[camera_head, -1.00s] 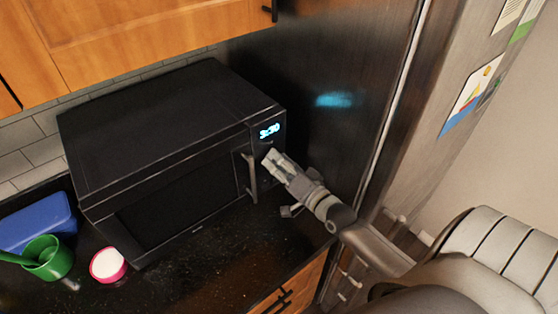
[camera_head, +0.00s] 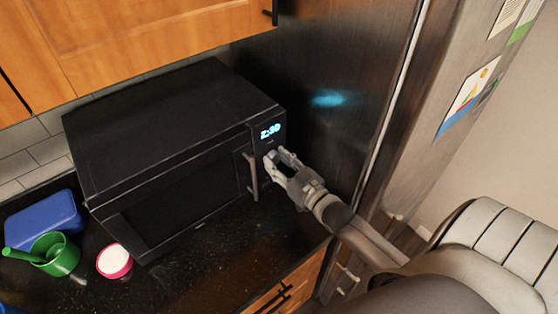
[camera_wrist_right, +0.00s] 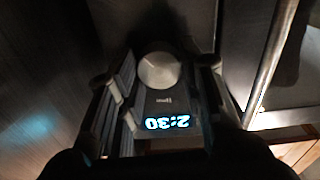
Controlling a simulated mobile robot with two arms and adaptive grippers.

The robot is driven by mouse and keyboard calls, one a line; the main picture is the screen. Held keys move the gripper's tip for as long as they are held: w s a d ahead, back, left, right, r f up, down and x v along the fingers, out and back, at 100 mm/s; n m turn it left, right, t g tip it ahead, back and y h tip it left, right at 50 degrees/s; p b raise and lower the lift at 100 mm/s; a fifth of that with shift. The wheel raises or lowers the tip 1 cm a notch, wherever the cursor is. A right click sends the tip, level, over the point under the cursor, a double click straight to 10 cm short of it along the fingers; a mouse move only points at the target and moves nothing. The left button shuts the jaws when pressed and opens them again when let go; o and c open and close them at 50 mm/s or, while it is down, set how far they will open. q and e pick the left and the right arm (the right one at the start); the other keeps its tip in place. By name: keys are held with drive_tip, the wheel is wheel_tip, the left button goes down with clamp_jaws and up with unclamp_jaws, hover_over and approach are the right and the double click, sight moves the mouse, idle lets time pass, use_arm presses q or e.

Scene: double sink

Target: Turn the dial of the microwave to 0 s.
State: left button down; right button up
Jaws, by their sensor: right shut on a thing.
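The black microwave (camera_head: 165,125) stands on the counter with its door shut. Its lit display (camera_head: 270,131) reads 2:30 and also shows upside down in the right wrist view (camera_wrist_right: 167,122). The round silver dial (camera_wrist_right: 160,71) shows in the wrist view between the fingers of my right gripper (camera_head: 276,157). This gripper is at the control panel below the display, shut on the dial. In the head view the fingers hide the dial. My left gripper is in neither view.
The door handle (camera_head: 251,177) stands out just left of my right gripper. A steel fridge (camera_head: 335,65) rises close on the right. A green cup (camera_head: 56,255), a pink-rimmed bowl (camera_head: 115,262) and a blue box (camera_head: 45,221) are on the counter at left. Wooden cabinets (camera_head: 140,40) hang above.

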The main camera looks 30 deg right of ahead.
drive_tip(key=n, duration=0.3)
drive_tip(key=shift+n, duration=0.4)
drive_tip(key=n, duration=0.3)
drive_tip(key=shift+n, duration=0.3)
drive_tip(key=n, duration=0.3)
drive_tip(key=shift+n+b, duration=0.3)
drive_tip(key=shift+b, duration=0.1)
drive_tip(key=n+b, duration=0.1)
drive_tip(key=n, duration=0.2)
drive_tip(key=shift+a+f+n, duration=0.1)
drive_tip(key=shift+n, duration=0.2)
drive_tip(key=n+b, duration=0.1)
drive_tip(key=n, duration=0.2)
drive_tip(key=shift+n, duration=0.3)
drive_tip(key=n+b, duration=0.1)
drive_tip(key=n, duration=0.2)
drive_tip(key=shift+n, duration=0.4)
drive_tip(key=n+b, duration=0.1)
drive_tip(key=n, duration=0.2)
drive_tip(key=shift+n, duration=1.9)
drive_tip(key=shift+f, duration=0.1)
